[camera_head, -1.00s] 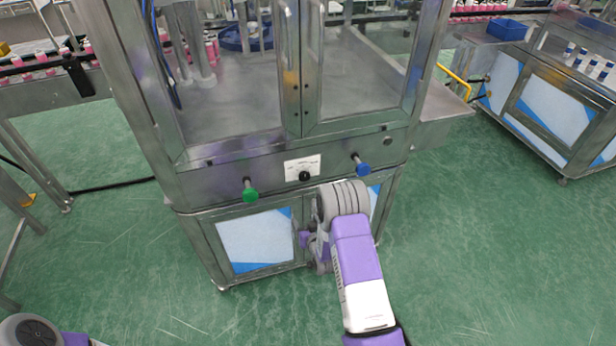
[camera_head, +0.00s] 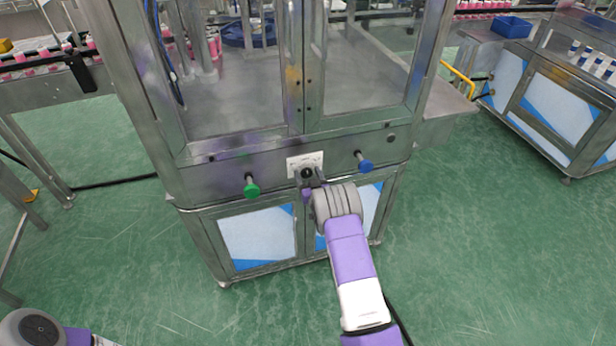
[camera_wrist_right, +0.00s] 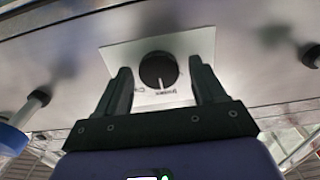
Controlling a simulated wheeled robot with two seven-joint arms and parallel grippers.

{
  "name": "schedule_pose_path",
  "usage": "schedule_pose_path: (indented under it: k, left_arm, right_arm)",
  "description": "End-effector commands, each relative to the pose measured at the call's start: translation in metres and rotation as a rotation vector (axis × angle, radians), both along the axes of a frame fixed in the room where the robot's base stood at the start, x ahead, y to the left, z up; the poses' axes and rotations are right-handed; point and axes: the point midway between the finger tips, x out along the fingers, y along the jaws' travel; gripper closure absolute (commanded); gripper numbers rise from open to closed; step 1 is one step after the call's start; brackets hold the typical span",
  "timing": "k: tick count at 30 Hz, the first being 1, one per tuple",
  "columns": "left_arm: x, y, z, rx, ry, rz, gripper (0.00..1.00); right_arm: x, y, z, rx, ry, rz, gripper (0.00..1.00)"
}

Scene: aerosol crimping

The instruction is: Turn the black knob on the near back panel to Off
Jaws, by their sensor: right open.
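The black knob (camera_head: 307,173) sits on a white label plate (camera_head: 303,160) in the middle of the machine's steel front panel. In the right wrist view the knob (camera_wrist_right: 158,68) is a round black dial with a white pointer line toward the picture's bottom. Some label print shows below it, too small to read surely. My right gripper (camera_wrist_right: 160,76) is open, with one dark finger on each side of the knob and visible gaps between. In the head view the gripper (camera_head: 311,177) partly covers the label. Of my left arm only a part shows at lower left; its gripper is out of view.
A green button (camera_head: 251,188) sticks out left of the knob and a blue button (camera_head: 364,163) right of it. The blue button (camera_wrist_right: 14,137) also shows in the wrist view. Cabinet doors (camera_head: 256,239) lie below the panel. Green floor around is clear.

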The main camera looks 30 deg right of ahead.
Motion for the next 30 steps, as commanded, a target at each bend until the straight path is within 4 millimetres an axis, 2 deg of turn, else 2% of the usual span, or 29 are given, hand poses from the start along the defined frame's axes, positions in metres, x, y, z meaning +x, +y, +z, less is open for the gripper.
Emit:
schedule_pose_path:
  k: [6,17,23,30]
  left_arm:
    - [0.0,0.0,0.0,0.0,0.0,0.0,0.17]
    - [0.0,0.0,0.0,0.0,0.0,0.0,0.17]
    - [0.0,0.0,-0.002,0.0,0.0,0.0,0.17]
    - [0.0,0.0,-0.013,0.0,0.0,0.0,0.17]
  right_arm:
    - [0.0,0.0,0.0,0.0,0.001,0.0,0.31]
    - [0.0,0.0,0.0,0.0,0.001,0.0,0.86]
    - [0.0,0.0,-0.001,-0.01,0.004,0.0,0.87]
    - [0.0,0.001,-0.002,-0.099,0.024,0.0,0.87]
